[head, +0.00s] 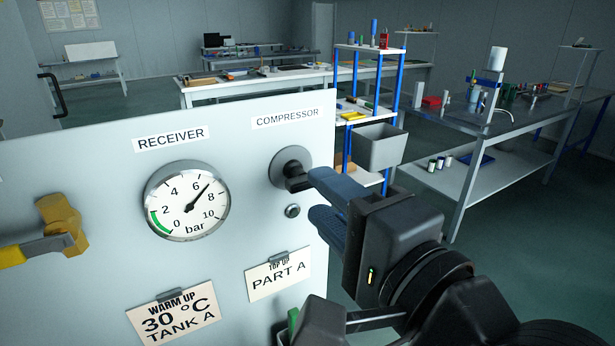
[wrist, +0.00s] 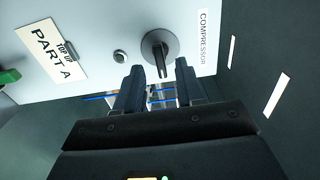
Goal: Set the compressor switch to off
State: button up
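The compressor switch (head: 294,170) is a black rotary knob on a round grey plate, below the COMPRESSOR label (head: 286,118) on the pale panel. It also shows in the wrist view (wrist: 158,50), its bar standing out toward my gripper. No off or on marks can be read. My gripper (head: 317,196) is in front of the switch, to its lower right in the head view. In the wrist view the two fingers are apart, with a gap between the tips (wrist: 159,70). The bar's near end appears in line with that gap. I cannot tell whether a finger touches it.
A small round dark button or lamp (head: 292,211) sits below the switch. A RECEIVER gauge (head: 186,201) and a yellow-handled valve (head: 60,225) are to the left. Two tags, PART A (head: 278,276) and WARM UP (head: 172,314), hang lower. Workbenches stand well behind.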

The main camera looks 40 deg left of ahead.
aim_at(301, 177)
jog(key=shift+p+x, duration=0.3)
jog(key=shift+x, duration=2.2)
grip_shut()
